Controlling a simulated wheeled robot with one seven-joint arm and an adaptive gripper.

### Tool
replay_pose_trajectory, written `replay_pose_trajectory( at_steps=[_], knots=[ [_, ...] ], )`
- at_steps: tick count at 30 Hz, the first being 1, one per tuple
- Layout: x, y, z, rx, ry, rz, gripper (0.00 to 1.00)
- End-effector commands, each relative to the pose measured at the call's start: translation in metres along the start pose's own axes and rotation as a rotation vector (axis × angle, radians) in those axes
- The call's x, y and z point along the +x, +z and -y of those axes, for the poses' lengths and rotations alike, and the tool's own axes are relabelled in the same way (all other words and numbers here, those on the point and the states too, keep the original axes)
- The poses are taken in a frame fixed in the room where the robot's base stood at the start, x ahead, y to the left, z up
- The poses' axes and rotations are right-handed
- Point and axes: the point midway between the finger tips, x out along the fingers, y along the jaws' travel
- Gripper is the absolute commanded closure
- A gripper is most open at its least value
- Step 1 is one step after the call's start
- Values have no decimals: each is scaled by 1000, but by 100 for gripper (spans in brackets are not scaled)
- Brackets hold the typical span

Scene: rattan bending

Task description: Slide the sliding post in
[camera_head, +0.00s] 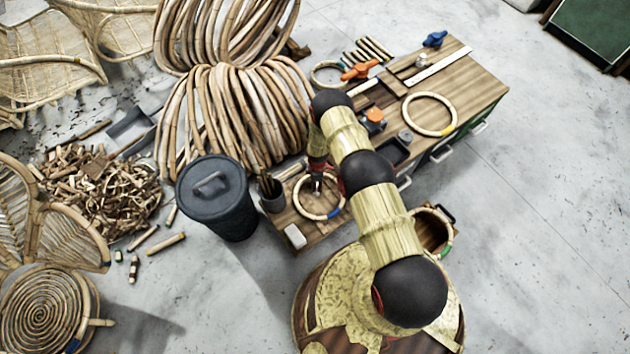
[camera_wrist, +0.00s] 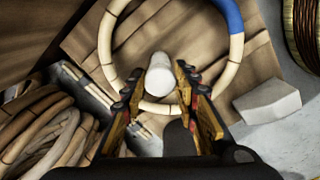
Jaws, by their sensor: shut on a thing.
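A pale round post (camera_wrist: 158,70), which I take to be the sliding post, stands between the two fingertips of my gripper (camera_wrist: 160,85) in the wrist view. My gripper is shut on it, near its top. In the head view my gripper (camera_head: 317,180) reaches down over the near left end of the workbench. A rattan ring (camera_wrist: 107,40) with a blue band lies on the wooden top around the post; it also shows in the head view (camera_head: 298,208). The lower part of the post and its base are hard to make out.
A white block (camera_wrist: 268,102) lies beside the ring; it also shows in the head view (camera_head: 294,236). A dark bin (camera_head: 216,200), a cup of tools (camera_head: 271,194) and big rattan coils (camera_head: 225,115) stand close on the left. Another ring (camera_head: 429,96) lies farther along the bench.

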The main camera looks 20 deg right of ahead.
Motion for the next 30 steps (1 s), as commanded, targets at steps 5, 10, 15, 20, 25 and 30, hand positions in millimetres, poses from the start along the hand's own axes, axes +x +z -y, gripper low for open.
replay_pose_trajectory(
  at_steps=[5,10,15,20,25,30],
  knots=[
    [1,1,1,1,4,-1,100],
    [1,0,-1,1,8,-3,100],
    [0,-1,-2,0,9,-3,63],
    [0,0,-1,0,7,-2,54],
    [0,0,1,0,4,-1,52],
    [0,1,1,0,3,-1,52]
  ],
)
